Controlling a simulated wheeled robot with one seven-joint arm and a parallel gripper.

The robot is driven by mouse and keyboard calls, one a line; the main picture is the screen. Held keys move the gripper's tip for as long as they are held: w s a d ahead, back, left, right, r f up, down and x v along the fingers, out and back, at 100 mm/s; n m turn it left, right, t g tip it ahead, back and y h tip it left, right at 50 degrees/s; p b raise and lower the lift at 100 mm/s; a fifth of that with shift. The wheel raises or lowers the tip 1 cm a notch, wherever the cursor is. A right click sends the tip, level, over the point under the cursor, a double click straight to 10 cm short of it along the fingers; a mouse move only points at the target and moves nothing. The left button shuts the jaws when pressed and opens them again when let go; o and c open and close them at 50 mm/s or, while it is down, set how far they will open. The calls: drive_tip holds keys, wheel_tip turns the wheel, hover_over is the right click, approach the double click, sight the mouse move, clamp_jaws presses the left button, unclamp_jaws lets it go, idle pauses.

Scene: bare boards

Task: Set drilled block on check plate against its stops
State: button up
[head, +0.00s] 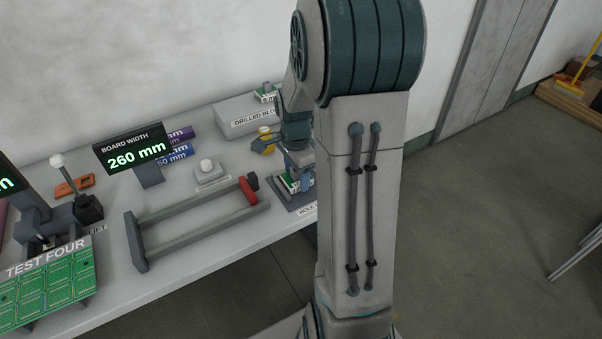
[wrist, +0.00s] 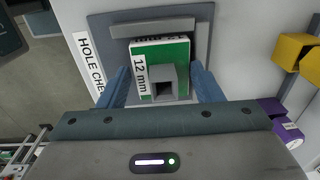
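The drilled block, with a green top, a "12 mm" label and a raised grey square piece with a dark opening (wrist: 165,82), is on the grey check plate (wrist: 100,28) in the wrist view. Its far edge is close against or just under a grey stop bar (wrist: 152,28); I cannot tell if they touch. My gripper (wrist: 160,82) has its two blue fingers apart, one on each side of the block, with slim gaps visible. The block's near side is hidden by my gripper. In the head view, my gripper (head: 299,160) is low over the block (head: 289,183) and plate (head: 296,204).
A grey box labelled "DRILLED BLO" (head: 240,118) with another green-topped piece (head: 266,92) stands behind. Yellow pieces (wrist: 296,52) and a purple cylinder (wrist: 281,120) lie to the right in the wrist view. A grey frame with a red slider (head: 190,230) is left of the plate.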

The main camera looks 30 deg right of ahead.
drive_tip(key=shift+o, duration=1.2)
drive_tip(key=shift+s+f+g, duration=0.3)
drive_tip(key=shift+s+f, duration=0.55)
drive_tip(key=shift+f, duration=0.1)
drive_tip(key=shift+s+r, duration=0.1)
drive_tip(key=shift+s, duration=0.1)
drive_tip(key=shift+w+a, duration=0.1)
drive_tip(key=shift+a, duration=0.05)
drive_tip(key=shift+w+r, duration=0.3)
drive_tip(key=shift+w, duration=0.45)
drive_tip(key=shift+w+r, duration=0.1)
drive_tip(key=shift+w, duration=0.05)
